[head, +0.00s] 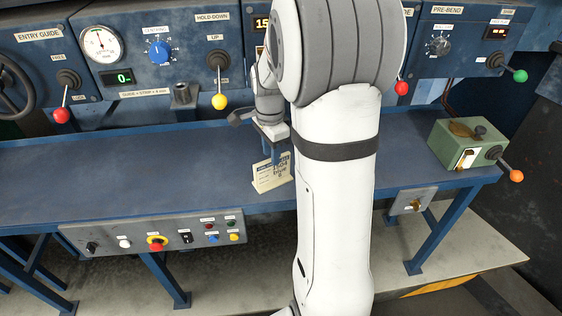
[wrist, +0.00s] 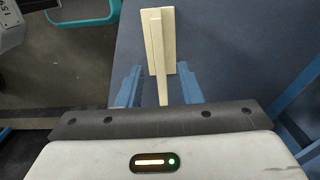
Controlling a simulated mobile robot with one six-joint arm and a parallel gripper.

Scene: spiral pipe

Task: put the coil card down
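The coil card (head: 271,174) is a cream card with dark print, near the front edge of the blue bench in the head view. In the wrist view the card (wrist: 158,60) shows edge-on, with a wider flat foot at its far end; it looks upright on the bench. My gripper (head: 274,152) is over the card's top. In the wrist view the blue fingers of my gripper (wrist: 160,84) are on either side of the card, with a visible gap on each side. The printed face is turned from the wrist camera.
The blue bench (head: 120,172) is clear to the left of the card. A green box (head: 467,143) with an orange-knobbed lever stands at the bench's right end. A button panel (head: 160,238) hangs below the front edge. Levers and gauges line the back.

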